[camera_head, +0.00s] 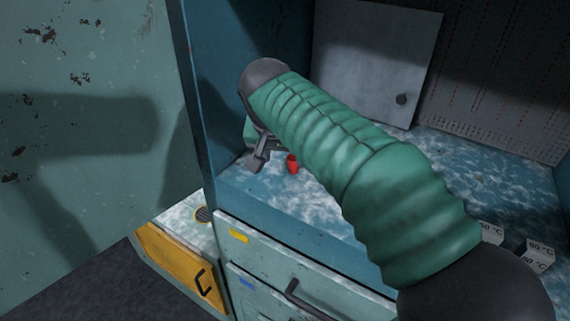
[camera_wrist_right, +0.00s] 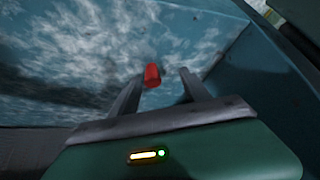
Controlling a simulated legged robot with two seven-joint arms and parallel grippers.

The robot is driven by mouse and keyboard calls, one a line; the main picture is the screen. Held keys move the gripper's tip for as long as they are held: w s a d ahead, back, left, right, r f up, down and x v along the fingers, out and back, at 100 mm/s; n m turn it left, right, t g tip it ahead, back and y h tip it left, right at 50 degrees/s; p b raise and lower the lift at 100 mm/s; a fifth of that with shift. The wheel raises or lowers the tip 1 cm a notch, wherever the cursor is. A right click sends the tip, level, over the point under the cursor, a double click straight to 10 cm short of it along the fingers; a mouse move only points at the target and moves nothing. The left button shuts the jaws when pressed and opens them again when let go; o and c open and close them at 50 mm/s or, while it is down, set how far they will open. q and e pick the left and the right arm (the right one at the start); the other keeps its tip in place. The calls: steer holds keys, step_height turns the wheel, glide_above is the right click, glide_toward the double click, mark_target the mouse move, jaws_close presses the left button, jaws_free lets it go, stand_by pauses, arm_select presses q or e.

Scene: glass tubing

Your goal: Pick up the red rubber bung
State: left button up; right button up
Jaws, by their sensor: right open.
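The red rubber bung (camera_head: 292,164) stands on the blue-and-white mottled worktop in the head view, near the front left of the cabinet bay. In the right wrist view the bung (camera_wrist_right: 152,76) shows ahead of the fingers, nearer the left finger's tip. My right gripper (camera_head: 264,155) is just left of the bung in the head view, partly hidden by my green-sleeved arm. In the right wrist view the right gripper (camera_wrist_right: 160,83) is open, with nothing held between its fingers. I cannot tell whether a finger touches the bung. My left gripper is not in view.
The cabinet's blue side wall (camera_head: 196,100) rises close to the left of the gripper. A grey door panel (camera_head: 370,60) with a knob stands behind. White blocks marked with temperatures (camera_head: 539,248) lie at the right. Drawers (camera_head: 285,285) are below the worktop's front edge.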

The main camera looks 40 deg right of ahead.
mark_target(294, 158)
steer(key=d+f, duration=0.1)
steer(key=d, duration=0.1)
steer(key=w+d+f+p, duration=0.1)
steer(key=d+f, duration=0.3)
steer(key=d, duration=0.1)
steer(key=shift+w+d, duration=0.1)
steer(key=shift+w, duration=0.15)
steer(key=shift+s+a, duration=0.1)
steer(key=shift+a, duration=0.2)
steer(key=a, duration=0.3)
steer(key=shift+a+r, duration=0.15)
steer(key=shift+r, duration=0.25)
steer(key=c, duration=0.3)
steer(key=shift+w+a, duration=0.2)
steer(key=shift+c, duration=1.3)
steer(key=shift+d, duration=0.2)
steer(key=shift+c, duration=1.2)
steer(key=shift+s+d+f, duration=0.15)
steer(key=shift+d+f, duration=0.05)
steer(key=shift+d, duration=0.6)
jaws_close()
steer(key=shift+s+d+f, duration=0.1)
steer(key=shift+d, duration=0.15)
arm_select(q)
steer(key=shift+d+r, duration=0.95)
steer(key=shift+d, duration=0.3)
